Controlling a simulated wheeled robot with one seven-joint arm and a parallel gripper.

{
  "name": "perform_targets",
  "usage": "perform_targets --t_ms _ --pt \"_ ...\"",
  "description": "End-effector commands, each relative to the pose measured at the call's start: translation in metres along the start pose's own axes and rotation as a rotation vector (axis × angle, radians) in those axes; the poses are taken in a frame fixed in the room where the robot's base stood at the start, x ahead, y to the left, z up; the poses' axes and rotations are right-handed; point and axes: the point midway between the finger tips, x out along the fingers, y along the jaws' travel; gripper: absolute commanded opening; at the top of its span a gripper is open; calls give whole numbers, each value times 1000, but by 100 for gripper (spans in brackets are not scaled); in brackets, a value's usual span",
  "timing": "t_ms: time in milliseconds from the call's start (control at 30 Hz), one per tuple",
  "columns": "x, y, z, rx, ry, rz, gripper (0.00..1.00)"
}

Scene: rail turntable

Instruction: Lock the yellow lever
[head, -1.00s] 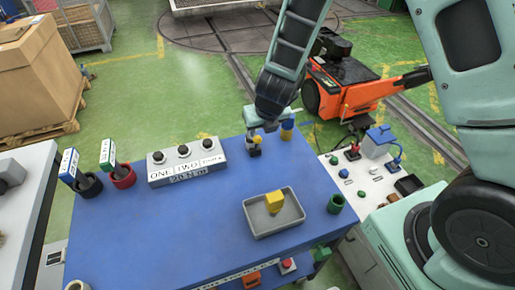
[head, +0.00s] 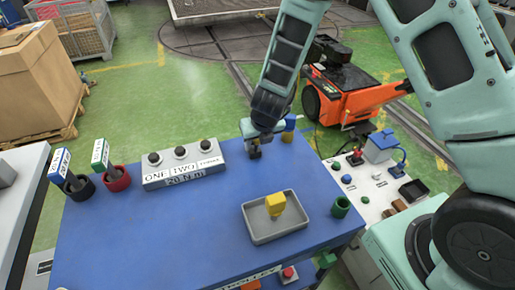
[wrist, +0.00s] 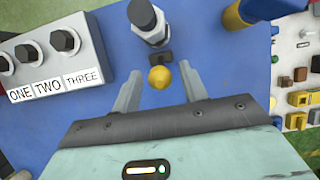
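A round yellow knob (wrist: 159,77) shows in the wrist view, in front of a small dark part and a grey metal fitting (wrist: 148,22). It appears to be the end of the yellow lever; its shaft is hidden. My gripper (wrist: 160,85) is open, with one finger on each side of the knob. I cannot tell whether either finger touches it. In the head view my gripper (head: 254,142) is low over the far right part of the blue table (head: 140,235), and it hides most of the fitting.
A grey box with black knobs, labelled ONE, TWO, THREE (head: 183,165), stands left of my gripper. A yellow-and-blue post (head: 289,123) is close on the right. The table's left front is clear.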

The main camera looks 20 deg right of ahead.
Motion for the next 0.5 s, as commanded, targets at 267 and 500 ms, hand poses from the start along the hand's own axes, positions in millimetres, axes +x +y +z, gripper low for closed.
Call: perform_targets --t_ms 267,500 --pt "0 0 0 0 0 0 12" --pt "0 0 8 1 -2 0 13"
